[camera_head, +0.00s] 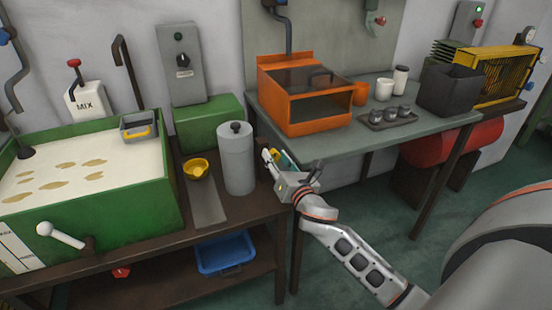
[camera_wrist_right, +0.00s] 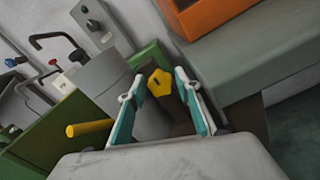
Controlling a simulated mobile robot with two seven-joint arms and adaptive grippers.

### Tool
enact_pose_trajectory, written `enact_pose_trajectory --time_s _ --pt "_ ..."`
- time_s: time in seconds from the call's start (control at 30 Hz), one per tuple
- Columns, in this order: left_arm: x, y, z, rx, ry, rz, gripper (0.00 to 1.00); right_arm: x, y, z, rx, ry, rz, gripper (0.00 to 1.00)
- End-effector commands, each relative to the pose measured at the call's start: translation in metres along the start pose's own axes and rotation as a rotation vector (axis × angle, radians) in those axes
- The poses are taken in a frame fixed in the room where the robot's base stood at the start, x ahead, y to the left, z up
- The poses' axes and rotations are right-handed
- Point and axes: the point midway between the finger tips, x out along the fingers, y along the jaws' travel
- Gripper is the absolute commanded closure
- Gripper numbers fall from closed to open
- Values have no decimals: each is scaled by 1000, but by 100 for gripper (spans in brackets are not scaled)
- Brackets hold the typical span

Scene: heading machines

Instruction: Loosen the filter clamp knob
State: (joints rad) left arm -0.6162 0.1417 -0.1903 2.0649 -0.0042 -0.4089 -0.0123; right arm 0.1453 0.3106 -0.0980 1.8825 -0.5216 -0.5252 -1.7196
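The grey filter canister (camera_head: 236,160) stands upright at the right end of the brown bench; it also shows in the right wrist view (camera_wrist_right: 146,108). A yellow lobed knob (camera_wrist_right: 159,84), which looks like the clamp knob, shows beside the canister in the right wrist view. My right gripper (camera_head: 277,160) is just right of the canister. In the right wrist view my right gripper (camera_wrist_right: 157,88) is open, with a teal finger on either side of the knob. No contact with the knob is visible. In the head view the gripper largely hides the knob. My left gripper is out of view.
A yellow rod (camera_wrist_right: 90,127) sticks out left of the fingers. An orange box (camera_head: 300,112) stands on the grey table (camera_head: 345,137) to the right. A blue bin (camera_head: 226,254) is below.

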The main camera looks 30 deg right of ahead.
Motion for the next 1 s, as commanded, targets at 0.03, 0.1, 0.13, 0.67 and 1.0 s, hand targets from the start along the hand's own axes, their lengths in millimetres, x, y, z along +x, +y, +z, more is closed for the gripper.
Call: enact_pose_trajectory --time_s 0.03,0.1,0.13,0.67,1.0 --pt "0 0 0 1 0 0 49 1 0 0 1 0 0 67" --pt "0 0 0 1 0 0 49 1 0 0 1 0 0 67" --pt "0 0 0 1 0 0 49 1 0 0 1 0 0 67" --pt "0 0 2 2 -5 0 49 1 1 1 19 0 0 95" --pt "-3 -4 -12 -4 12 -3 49 1 1 3 204 -2 0 95"
